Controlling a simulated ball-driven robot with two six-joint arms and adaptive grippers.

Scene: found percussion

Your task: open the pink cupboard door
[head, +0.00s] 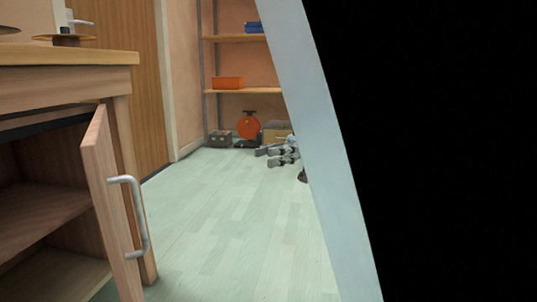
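The pinkish wooden cupboard door (108,202) stands partly open at the left of the head view, swung out from the cupboard under a wooden worktop. A pale grey bar handle (138,215) is on its outer face. The cupboard's inside, with a shelf (38,215), shows to the left of the door. My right gripper (268,157) shows small and grey right of the middle, well apart from the door and handle. It is partly hidden by a pale strip, and its finger opening is too small to read. My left gripper is not in view.
The pale strip (318,130) and a black area hide the right side. Behind are a shelf rack with an orange bin (228,83), a blue item (253,27), and an orange round-faced object (248,125) on the floor. The pale green floor (225,215) between is clear.

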